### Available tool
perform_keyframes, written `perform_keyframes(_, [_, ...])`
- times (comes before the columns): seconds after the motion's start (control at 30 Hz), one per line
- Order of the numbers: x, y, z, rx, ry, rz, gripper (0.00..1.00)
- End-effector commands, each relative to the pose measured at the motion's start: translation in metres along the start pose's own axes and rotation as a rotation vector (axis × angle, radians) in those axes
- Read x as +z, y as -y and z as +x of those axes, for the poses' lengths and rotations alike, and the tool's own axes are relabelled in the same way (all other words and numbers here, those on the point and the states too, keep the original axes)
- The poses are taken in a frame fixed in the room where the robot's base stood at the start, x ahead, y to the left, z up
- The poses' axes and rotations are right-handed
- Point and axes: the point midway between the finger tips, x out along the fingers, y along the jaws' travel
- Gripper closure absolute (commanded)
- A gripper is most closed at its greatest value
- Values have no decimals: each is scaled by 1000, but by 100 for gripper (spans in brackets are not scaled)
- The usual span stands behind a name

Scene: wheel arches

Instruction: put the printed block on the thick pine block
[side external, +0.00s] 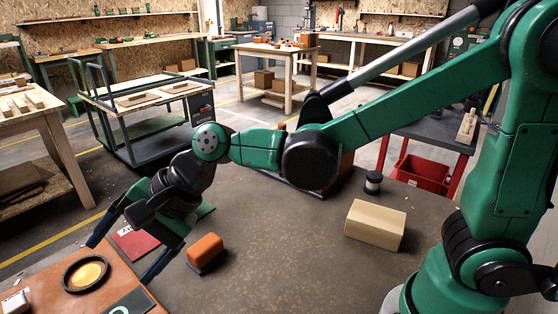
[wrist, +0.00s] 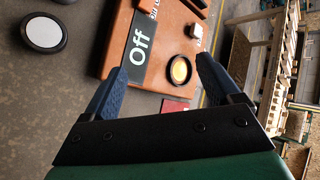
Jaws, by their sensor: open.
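The thick pine block (side external: 375,225) is a pale wooden block lying on the grey-brown table, right of centre in the side view; the wrist view does not show it. A small white block with dark marks (side external: 15,301), apparently the printed block, sits on the brown board at the lower left. A small whitish block also shows in the wrist view (wrist: 195,32), beyond the fingertips. My gripper (side external: 122,260) is open, with nothing between its fingers, above the near edge of the board. The wrist view shows its fingertips (wrist: 160,68) spread apart, short of the white block.
On the brown board (side external: 50,279) are a black-rimmed yellow dish (side external: 87,274) and a dark "Off" card (wrist: 139,50). A red booklet (side external: 134,241) lies beside it. An orange block (side external: 206,250) and a dark spool (side external: 373,182) stand on the table.

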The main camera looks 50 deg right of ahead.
Motion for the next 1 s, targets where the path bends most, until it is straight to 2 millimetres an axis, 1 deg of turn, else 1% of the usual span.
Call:
perform_keyframes(0.03, [-20, -10, -24, 10, -86, -122, 17])
perform_keyframes(0.07, [-31, -16, -37, 26, -137, -210, 17])
perform_keyframes(0.1, [-44, -27, -54, 56, -203, -324, 17])
perform_keyframes(0.17, [-63, -44, -78, 118, -292, -489, 17])
perform_keyframes(0.2, [-73, -56, -93, 168, -344, -591, 17])
perform_keyframes(0.3, [-92, -85, -123, 302, -436, -807, 17])
perform_keyframes(0.4, [-104, -108, -142, 421, -484, -961, 17])
perform_keyframes(0.47, [-109, -117, -150, 474, -498, -1022, 17])
perform_keyframes(0.5, [-111, -121, -153, 501, -503, -1052, 23])
perform_keyframes(0.6, [-113, -127, -157, 535, -508, -1090, 23])
perform_keyframes(1.0, [-113, -126, -156, 535, -505, -1097, 23])
